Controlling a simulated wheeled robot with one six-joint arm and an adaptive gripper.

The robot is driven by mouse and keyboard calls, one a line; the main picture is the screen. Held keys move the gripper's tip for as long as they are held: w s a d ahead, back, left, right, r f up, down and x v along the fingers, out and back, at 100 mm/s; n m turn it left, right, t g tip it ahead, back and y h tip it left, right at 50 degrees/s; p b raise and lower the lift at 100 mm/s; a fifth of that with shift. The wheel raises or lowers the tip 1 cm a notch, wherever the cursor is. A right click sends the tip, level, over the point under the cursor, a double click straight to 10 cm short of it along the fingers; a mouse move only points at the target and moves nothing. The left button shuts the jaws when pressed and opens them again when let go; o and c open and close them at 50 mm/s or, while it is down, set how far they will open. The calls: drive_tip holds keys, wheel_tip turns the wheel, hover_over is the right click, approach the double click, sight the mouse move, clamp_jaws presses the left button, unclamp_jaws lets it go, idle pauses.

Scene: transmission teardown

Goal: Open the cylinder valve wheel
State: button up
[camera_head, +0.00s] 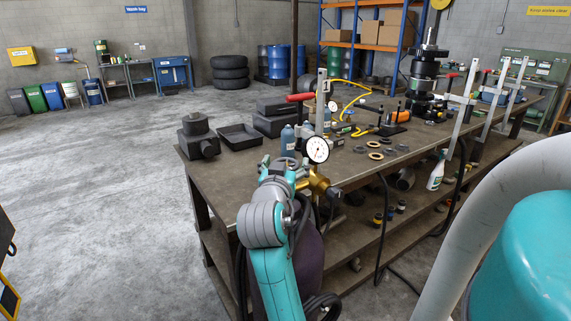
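A dark purple gas cylinder (309,255) stands at the near side of the workbench, partly behind my teal arm. A brass fitting (319,184) shows at its top, with a white round gauge (316,149) above it. My gripper (286,166) is at the cylinder's top, just left of the brass fitting and gauge. A small greyish ring shows at the gripper's far end; it may be the valve wheel, but I cannot tell. The fingers are too small and overlapped to show whether they are open, shut or touching the wheel.
The long workbench (225,185) behind the cylinder holds a black tray (240,138), dark housings (198,137), rings, a red-handled tool and a tall gear stack (425,70). Black hoses hang near the cylinder. The floor at left is clear.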

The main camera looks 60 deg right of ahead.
idle(0.3)
drive_tip(key=shift+r, duration=5)
